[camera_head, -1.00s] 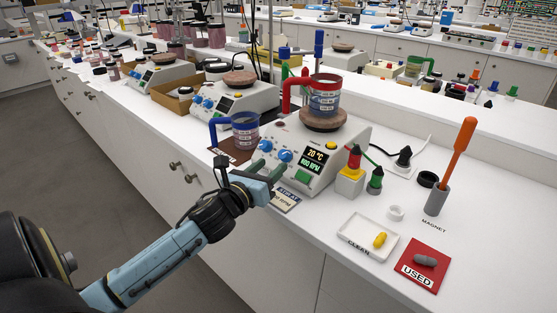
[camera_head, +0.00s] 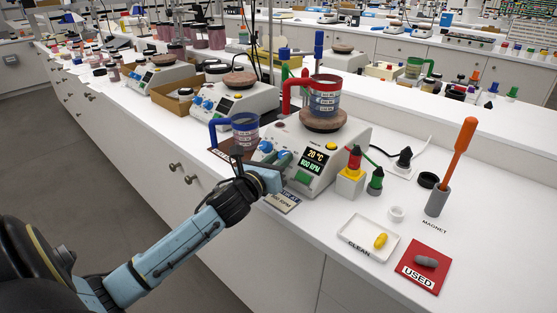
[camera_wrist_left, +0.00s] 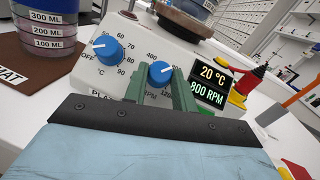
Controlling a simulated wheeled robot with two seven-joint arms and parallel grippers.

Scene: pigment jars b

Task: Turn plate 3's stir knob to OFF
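Plate 3 (camera_head: 313,187) is a white hotplate with two blue knobs and a display showing 20 °C and 800 RPM in the left wrist view (camera_wrist_left: 206,86). The right knob, over the RPM scale, is the stir knob (camera_wrist_left: 160,73); the left, over the °C scale, is the heat knob (camera_wrist_left: 107,50). My left gripper (camera_wrist_left: 158,78) has its green fingers apart, one on each side of the stir knob. A small gap shows on the left side; contact on the right I cannot tell. In the head view the gripper (camera_head: 279,162) is at the panel front. My right gripper is not in view.
A red-handled beaker (camera_head: 324,98) stands on plate 3's top. A blue-handled beaker (camera_head: 245,131) stands on a brown mat to the left.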

